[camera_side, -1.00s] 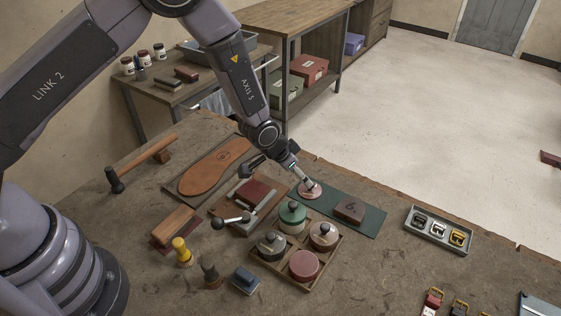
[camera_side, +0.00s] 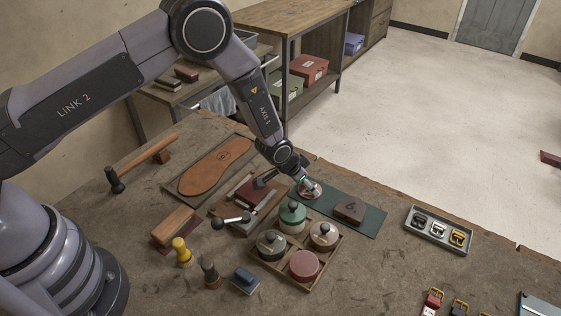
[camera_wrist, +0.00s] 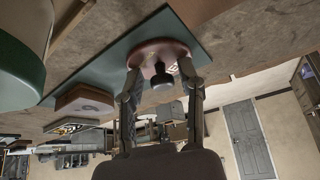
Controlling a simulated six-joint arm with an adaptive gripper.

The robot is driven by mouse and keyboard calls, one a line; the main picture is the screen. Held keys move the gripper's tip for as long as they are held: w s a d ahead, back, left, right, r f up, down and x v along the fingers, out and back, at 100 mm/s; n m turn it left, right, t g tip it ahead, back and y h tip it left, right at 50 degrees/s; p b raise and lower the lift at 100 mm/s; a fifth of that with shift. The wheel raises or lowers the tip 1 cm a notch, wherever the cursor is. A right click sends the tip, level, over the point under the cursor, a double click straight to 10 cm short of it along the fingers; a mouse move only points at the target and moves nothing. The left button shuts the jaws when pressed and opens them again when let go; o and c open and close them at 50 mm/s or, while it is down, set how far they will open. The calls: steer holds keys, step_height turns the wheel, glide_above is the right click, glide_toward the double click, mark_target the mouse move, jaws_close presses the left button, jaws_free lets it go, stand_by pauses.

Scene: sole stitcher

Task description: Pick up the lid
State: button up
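The lid (camera_side: 311,191) is a round, pinkish-red disc lying on the dark green mat (camera_side: 366,222). In the wrist view the lid (camera_wrist: 153,49) is just beyond my fingertips, with a dark knob (camera_wrist: 161,76) standing out from it. My gripper (camera_side: 308,184) is low over the lid in the side view and hides part of it. In the wrist view my gripper (camera_wrist: 163,72) has its two fingers apart, on either side of the knob. I cannot tell whether either finger touches it.
A brown block marked 6 (camera_side: 350,209) lies on the same mat. A wooden crate (camera_side: 332,266) holds green, grey, copper and red tins; the green tin (camera_side: 292,218) is close to the lid. A buckle tray (camera_side: 438,230) sits to the right. Bare tabletop lies between.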

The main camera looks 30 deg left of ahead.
steer(key=c, duration=0.5)
